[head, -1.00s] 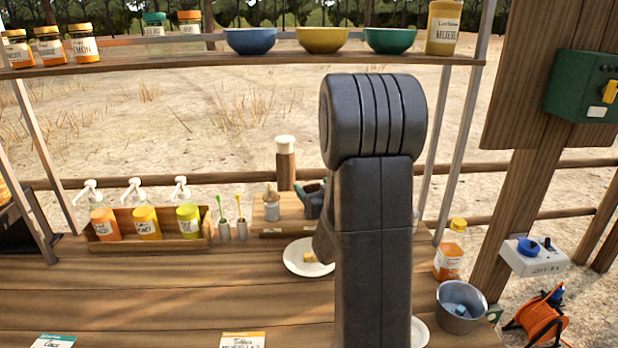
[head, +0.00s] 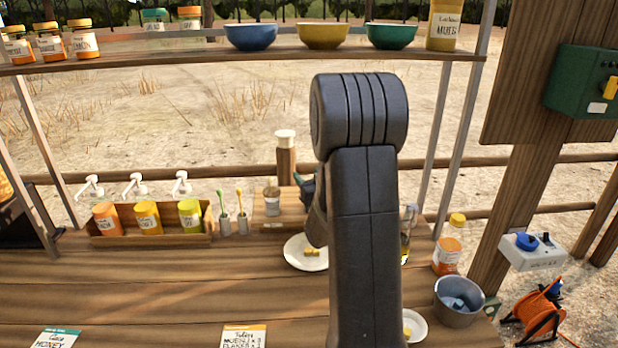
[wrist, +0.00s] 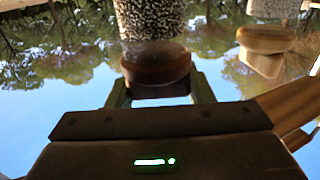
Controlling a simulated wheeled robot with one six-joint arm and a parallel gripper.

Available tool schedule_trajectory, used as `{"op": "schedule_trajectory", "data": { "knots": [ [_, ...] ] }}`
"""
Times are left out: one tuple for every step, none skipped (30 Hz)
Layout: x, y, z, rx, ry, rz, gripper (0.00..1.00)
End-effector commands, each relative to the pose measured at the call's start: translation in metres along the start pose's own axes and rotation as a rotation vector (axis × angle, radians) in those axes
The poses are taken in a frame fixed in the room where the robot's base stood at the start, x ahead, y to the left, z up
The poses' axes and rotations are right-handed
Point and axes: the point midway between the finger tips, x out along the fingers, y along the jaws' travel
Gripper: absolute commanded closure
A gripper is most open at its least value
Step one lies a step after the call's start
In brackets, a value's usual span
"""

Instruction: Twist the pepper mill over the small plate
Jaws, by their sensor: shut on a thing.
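My gripper (wrist: 157,88) is shut on a dark brown rounded cap in the wrist view. A speckled body continues from the cap to the top edge of that picture; I take this to be the pepper mill (wrist: 155,62). A white plate (head: 296,262) with pale yellow pieces lies on the counter left of my arm. Another white plate (head: 417,330), partly hidden by my arm, shows at the lower right. I cannot tell which one is the small plate.
A wooden crate of pump bottles (head: 150,240) stands at the left. A tall brown container (head: 286,165) and a small jar (head: 272,205) stand behind the plate. A glass bottle (head: 407,245), an orange jar (head: 447,258) and a metal bucket (head: 459,315) stand right. The front-left counter is mostly clear.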

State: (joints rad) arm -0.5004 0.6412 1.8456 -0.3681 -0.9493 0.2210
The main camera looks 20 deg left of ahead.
Motion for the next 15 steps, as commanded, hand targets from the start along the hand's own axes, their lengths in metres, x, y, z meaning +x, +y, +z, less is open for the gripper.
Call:
{"op": "schedule_trajectory", "data": {
  "knots": [
    [0.0000, -0.0001, 0.0004, 0.000, 0.000, 0.002, 0.76],
    [0.0000, -0.0001, 0.0007, 0.000, 0.001, 0.005, 0.76],
    [0.0001, -0.0003, 0.0012, -0.001, 0.000, 0.009, 0.76],
    [0.0001, -0.0004, 0.0016, -0.001, 0.000, 0.013, 0.76],
    [0.0002, -0.0005, 0.0021, -0.001, 0.000, 0.018, 0.76],
    [0.0002, -0.0005, 0.0024, 0.000, 0.001, 0.027, 0.76],
    [0.0002, -0.0006, 0.0025, 0.000, 0.002, 0.034, 0.76],
    [0.0001, -0.0003, 0.0027, 0.000, 0.002, 0.044, 0.76],
    [0.0002, -0.0002, 0.0030, -0.001, 0.003, 0.057, 0.76],
    [0.0002, 0.0000, 0.0034, 0.000, 0.003, 0.069, 0.76],
    [0.0003, -0.0001, 0.0036, 0.001, 0.003, 0.081, 0.76],
    [0.0003, 0.0000, 0.0034, 0.001, 0.005, 0.098, 0.76],
    [0.0002, 0.0003, 0.0037, 0.001, 0.004, 0.113, 0.76],
    [0.0001, 0.0005, 0.0039, 0.001, 0.004, 0.127, 0.76],
    [0.0001, 0.0005, 0.0037, 0.002, 0.005, 0.148, 0.76]
  ]
}}
